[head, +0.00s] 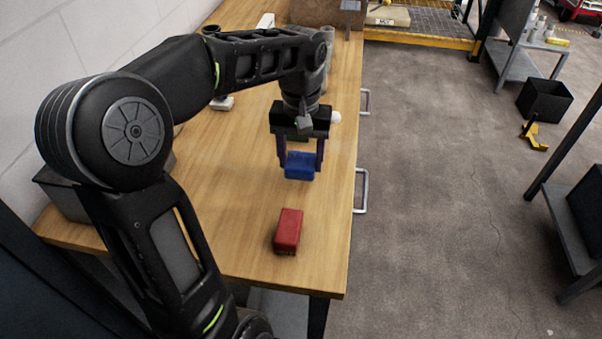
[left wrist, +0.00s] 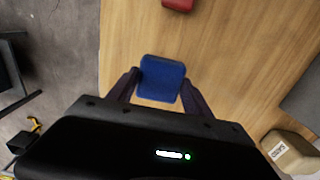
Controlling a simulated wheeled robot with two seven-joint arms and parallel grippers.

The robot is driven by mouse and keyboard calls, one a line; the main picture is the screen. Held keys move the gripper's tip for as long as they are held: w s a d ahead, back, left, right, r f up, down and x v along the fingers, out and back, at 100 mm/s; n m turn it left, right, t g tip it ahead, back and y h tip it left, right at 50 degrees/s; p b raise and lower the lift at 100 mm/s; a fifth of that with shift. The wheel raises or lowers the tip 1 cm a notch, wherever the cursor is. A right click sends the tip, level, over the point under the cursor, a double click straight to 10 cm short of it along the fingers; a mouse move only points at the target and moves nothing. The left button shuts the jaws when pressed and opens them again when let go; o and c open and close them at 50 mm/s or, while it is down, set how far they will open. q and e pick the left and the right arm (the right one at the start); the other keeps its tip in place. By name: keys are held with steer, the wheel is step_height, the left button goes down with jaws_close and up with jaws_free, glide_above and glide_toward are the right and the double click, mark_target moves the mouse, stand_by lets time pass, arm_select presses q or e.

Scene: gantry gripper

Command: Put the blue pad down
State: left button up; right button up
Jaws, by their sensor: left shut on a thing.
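The blue pad (head: 299,166) is between the fingers of my left gripper (head: 301,163), over the wooden table (head: 255,245). It also shows in the left wrist view (left wrist: 161,79), with a finger on each side of it. My left gripper is shut on the pad. I cannot tell whether the pad touches the tabletop or hangs a little above it. My right gripper is not in view.
A red block (head: 288,230) lies on the table nearer to me than the pad. A green thing behind my gripper is mostly hidden. Bare tabletop surrounds the red block. The table's right edge, with metal handles (head: 361,190), is close to the pad.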

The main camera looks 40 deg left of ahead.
mark_target(301, 173)
arm_select(q)
steer(key=shift+f, duration=0.35)
steer(key=shift+f, duration=1.9)
steer(key=shift+f, duration=0.2)
steer(key=o, duration=1.5)
steer(key=shift+r, duration=0.2)
